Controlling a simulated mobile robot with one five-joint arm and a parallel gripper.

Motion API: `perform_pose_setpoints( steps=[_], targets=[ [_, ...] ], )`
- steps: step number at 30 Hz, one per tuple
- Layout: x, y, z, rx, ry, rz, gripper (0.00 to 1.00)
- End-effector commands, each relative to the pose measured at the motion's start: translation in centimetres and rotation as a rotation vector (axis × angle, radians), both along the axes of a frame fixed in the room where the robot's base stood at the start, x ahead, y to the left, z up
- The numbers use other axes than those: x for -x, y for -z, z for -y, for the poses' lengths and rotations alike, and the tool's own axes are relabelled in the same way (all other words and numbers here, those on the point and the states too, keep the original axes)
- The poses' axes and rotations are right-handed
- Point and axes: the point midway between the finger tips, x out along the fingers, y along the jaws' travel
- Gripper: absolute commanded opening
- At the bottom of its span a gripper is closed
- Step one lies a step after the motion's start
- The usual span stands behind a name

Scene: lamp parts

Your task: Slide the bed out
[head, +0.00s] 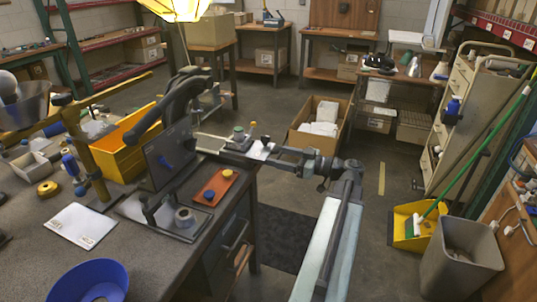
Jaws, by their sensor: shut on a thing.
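A dark grey machine with a curved upper arm and an upright panel (168,150) stands on the workbench. A flat grey plate (130,208) extends from its foot, with a tape roll lying on it; I cannot tell for sure whether this plate is the bed. My gripper (262,152) is past the bench's right edge, at the far end of my arm, beside small parts with green and yellow tops. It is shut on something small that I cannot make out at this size. The fingers are hardly visible.
An orange tray (216,187) lies near the bench edge. A yellow bin (128,145), a blue bowl (88,284) and a white sheet (80,225) are on the workbench (150,262).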

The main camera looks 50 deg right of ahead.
Motion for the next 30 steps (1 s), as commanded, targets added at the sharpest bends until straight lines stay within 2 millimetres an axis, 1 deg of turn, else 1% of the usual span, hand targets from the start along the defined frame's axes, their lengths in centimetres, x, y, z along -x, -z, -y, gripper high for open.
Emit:
perform_pose_setpoints(
  steps=[4, 14, 15, 23, 25, 28, 30],
  targets=[
    [0.5, 0.1, -0.1, 0.001, -0.010, -0.003, 0.00],
    [0.6, 0.2, -0.1, 0.001, -0.009, -0.006, 0.00],
    [0.6, 0.2, -0.1, 0.001, -0.009, -0.005, 0.75],
    [0.5, 0.1, -0.1, 0.001, -0.008, -0.002, 0.75],
    [0.7, 0.1, 0.0, 0.001, -0.007, -0.002, 0.75],
    [1.9, 0.1, 0.5, 0.001, -0.004, -0.002, 0.75],
    [3.3, 0.1, 1.0, 0.001, -0.004, -0.002, 0.75]
  ],
)
